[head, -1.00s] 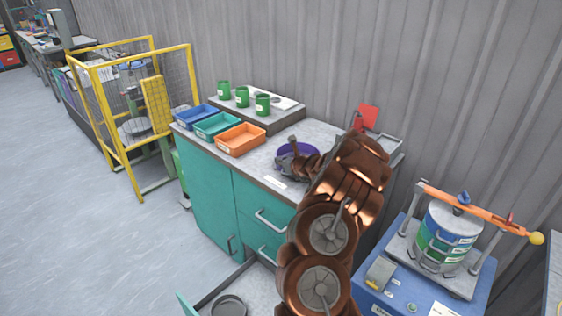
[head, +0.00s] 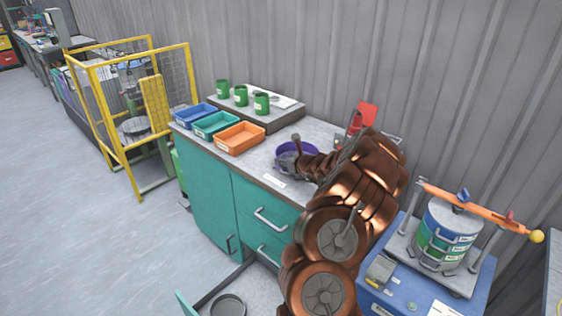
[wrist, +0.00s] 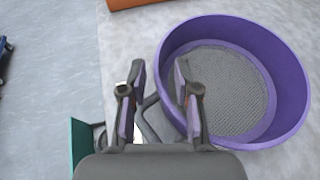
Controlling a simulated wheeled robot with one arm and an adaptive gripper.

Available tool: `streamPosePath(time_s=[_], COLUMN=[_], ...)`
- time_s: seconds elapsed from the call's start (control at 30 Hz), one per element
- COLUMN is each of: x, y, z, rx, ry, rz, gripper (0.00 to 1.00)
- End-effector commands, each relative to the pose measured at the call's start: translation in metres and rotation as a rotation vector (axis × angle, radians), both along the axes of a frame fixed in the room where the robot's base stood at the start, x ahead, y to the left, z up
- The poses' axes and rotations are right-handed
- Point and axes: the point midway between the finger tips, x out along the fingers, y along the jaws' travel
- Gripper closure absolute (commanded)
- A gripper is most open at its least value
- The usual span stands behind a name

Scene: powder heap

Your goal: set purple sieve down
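My gripper (head: 287,169) is at the sieve's near left side. In the wrist view my gripper's fingers (wrist: 160,85) stand apart, with the right finger overlapping the sieve's left rim. A grey loop (wrist: 152,118) shows between and below the fingers; I cannot tell whether it is part of the sieve. My arm partly hides the sieve's right side.
Blue, teal and orange trays (head: 240,149) stand left of the sieve. Several green cups (head: 261,104) stand on a raised shelf behind. A red scoop-like item (head: 364,114) is at the back right. A sieve shaker (head: 447,235) stands right. The worktop's front edge is close to my gripper.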

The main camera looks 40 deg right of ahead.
Motion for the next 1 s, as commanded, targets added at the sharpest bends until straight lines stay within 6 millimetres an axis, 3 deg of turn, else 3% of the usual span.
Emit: streamPosePath(time_s=[0.6,1.0], x=[-0.069,-0.085], y=[0.011,0.014], z=[0.03,0.036], rx=[-0.001,-0.002], ry=[-0.005,-0.002], rz=[0.0,-0.001], gripper=[0.69,0.69])
